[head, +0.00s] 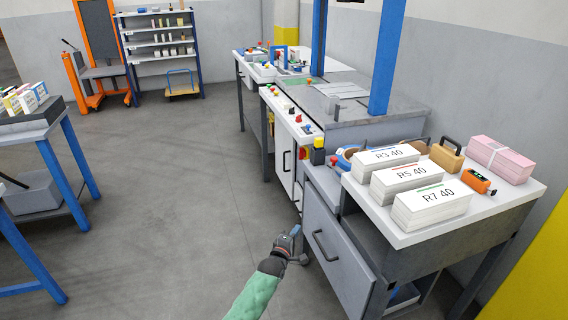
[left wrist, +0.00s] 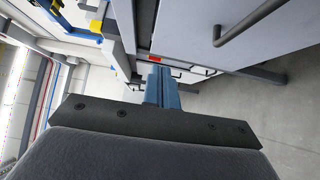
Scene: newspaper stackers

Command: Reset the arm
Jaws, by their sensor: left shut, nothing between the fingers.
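My left gripper (head: 295,238) is at the lower middle of the head view, on a green-sleeved arm. It is low in front of the grey drawer cabinet and holds nothing. In the left wrist view its blue fingers (left wrist: 162,88) are together, with nothing between them. The cabinet's dark handle (head: 325,246) is close to the right of the gripper in the head view; whether they touch is hard to tell. A handle (left wrist: 250,22) also shows at the upper right of the left wrist view. My right gripper is in neither view.
Stacks labelled R3 40 (head: 388,160), R5 40 (head: 405,180) and R7 40 (head: 432,203) stand on the white tabletop (head: 500,208) at right, beside a pink bundle (head: 497,158). A blue-legged table (head: 65,158) stands at left. The grey floor (head: 170,200) between is clear.

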